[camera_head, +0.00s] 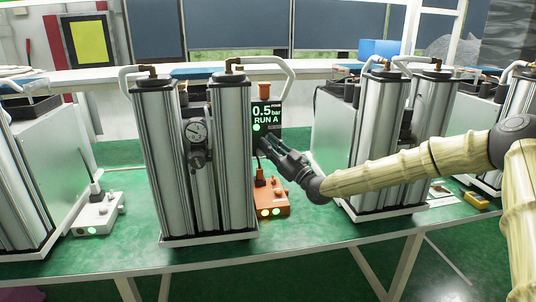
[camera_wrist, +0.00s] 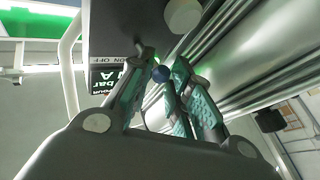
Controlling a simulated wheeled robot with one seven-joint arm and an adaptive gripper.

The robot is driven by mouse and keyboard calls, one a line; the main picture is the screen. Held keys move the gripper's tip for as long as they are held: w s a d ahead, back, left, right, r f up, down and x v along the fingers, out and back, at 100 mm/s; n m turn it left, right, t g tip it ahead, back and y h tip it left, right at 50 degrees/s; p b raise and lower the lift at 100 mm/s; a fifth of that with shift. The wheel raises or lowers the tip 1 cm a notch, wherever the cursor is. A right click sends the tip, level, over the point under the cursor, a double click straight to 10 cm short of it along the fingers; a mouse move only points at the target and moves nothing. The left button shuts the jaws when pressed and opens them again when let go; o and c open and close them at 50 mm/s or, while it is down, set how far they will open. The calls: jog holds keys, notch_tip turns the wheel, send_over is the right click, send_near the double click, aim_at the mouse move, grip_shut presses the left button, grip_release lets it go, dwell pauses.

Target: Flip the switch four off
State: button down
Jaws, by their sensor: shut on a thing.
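A display panel (camera_head: 266,117) reading "0.5 bar RUN A" stands at the right side of the middle twin-column unit (camera_head: 204,165). In the wrist view the panel (camera_wrist: 108,78) shows "ON OFF" lettering beside my fingertips. My gripper (camera_head: 262,145) is at the panel's lower edge, coming in from the right. In the wrist view my gripper (camera_wrist: 163,66) has its fingers closed in around a small blue round knob (camera_wrist: 161,74), which looks like the switch's tip. I cannot read a number on it. The switch is hidden by my gripper in the head view.
An orange box (camera_head: 271,198) with lit green lamps stands just below my gripper. A white box (camera_head: 98,214) with a green lamp stands at left. More column units (camera_head: 378,150) stand close on the right. The green bench front is mostly clear.

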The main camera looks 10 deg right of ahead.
jog(key=shift+w+d+n+g+y+b, duration=0.3)
jog(key=shift+d+n+g+y+b, duration=0.75)
jog(key=shift+g, duration=1.6)
jog(key=shift+w+d+n+g+y+b, duration=0.35)
jog(key=shift+n+g+y+b, duration=0.8)
jog(key=shift+n+g+y, duration=1.2)
jog(key=shift+w+d+n+g+y+b, duration=0.3)
jog(key=shift+d+n+g+y+b, duration=0.7)
jog(key=shift+g, duration=1.9)
jog(key=shift+a+r+n, duration=0.1)
jog(key=shift+a+n, duration=0.15)
jog(key=shift+n, duration=0.25)
jog(key=c, duration=1.3)
grip_release()
jog(key=shift+w+a, duration=0.1)
jog(key=shift+a, duration=0.05)
